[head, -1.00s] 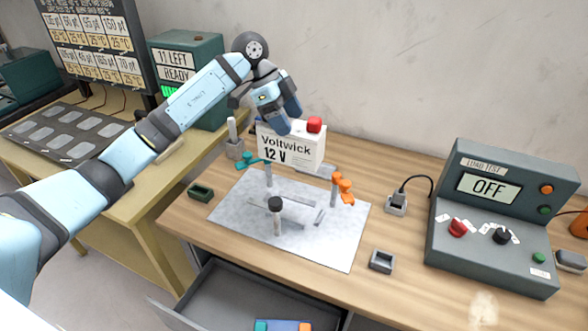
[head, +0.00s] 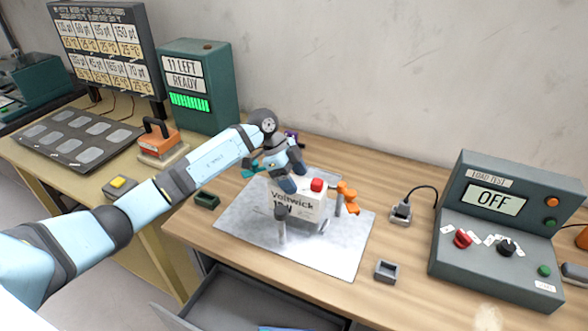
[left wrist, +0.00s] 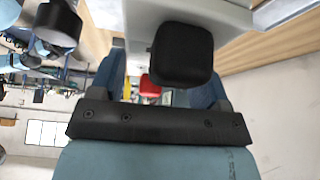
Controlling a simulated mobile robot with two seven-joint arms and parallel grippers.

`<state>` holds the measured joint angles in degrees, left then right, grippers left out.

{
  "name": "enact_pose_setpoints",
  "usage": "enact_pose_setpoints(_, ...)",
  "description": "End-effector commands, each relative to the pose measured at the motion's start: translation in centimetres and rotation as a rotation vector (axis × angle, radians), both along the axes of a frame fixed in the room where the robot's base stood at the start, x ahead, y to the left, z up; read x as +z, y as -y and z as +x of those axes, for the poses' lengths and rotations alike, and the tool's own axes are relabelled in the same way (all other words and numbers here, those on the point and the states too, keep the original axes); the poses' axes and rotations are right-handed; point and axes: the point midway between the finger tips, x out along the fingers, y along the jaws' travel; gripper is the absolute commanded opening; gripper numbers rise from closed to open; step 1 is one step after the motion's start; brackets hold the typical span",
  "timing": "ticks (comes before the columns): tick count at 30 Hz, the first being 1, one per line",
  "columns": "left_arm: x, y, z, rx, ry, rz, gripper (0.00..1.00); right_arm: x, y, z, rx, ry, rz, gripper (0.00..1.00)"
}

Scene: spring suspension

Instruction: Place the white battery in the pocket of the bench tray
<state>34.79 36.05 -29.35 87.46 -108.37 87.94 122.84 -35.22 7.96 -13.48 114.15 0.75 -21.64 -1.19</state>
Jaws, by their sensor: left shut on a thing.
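The white battery (head: 310,208), marked "Voltwick" and with a red terminal cap, is upright over the middle of the pale grey bench tray (head: 345,255). My left gripper (head: 287,182) is shut on its top from above. In the left wrist view the battery's black terminal cap (left wrist: 180,54) shows close up, with the white top around it. The battery hides the tray's pocket, and I cannot tell whether its base touches the tray. A black-topped post (head: 281,225) stands in front of it. An orange clamp (head: 347,198) is at its right. My right gripper is not in view.
A load tester (head: 500,225) reading "OFF" stands at the right. A small grey holder (head: 386,271) sits right of the tray, and a green one (head: 206,200) left of it. An open drawer (head: 235,300) juts out below the bench's front edge.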

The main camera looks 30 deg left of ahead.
Motion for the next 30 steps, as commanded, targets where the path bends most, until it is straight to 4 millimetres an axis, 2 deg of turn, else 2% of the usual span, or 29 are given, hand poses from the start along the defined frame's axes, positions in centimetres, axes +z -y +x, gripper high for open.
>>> enact_pose_setpoints(1,0.4,0.0,0.2,0.0,0.007,-0.004,0.0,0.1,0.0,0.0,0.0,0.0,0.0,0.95)
enact_pose_setpoints(4,-0.3,0.0,0.1,-0.001,0.006,-0.004,0.0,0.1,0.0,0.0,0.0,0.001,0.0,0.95)
enact_pose_setpoints(13,-3.6,0.1,0.1,0.0,0.005,-0.004,0.0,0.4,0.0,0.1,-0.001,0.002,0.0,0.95)
enact_pose_setpoints(24,-3.9,0.0,0.1,0.0,0.007,-0.003,0.0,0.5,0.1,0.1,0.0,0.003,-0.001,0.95)
enact_pose_setpoints(25,-4.4,0.0,-0.1,-0.001,-0.001,0.001,0.76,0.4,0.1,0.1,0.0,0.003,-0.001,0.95)
enact_pose_setpoints(27,-4.4,0.0,-0.1,-0.001,-0.001,0.001,0.93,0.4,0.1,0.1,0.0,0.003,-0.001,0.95)
enact_pose_setpoints(28,-4.4,0.0,-0.1,-0.001,-0.001,0.001,0.96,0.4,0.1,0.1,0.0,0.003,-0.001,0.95)
enact_pose_setpoints(30,-4.4,0.0,-0.1,-0.001,-0.001,0.001,0.96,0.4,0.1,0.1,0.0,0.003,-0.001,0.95)
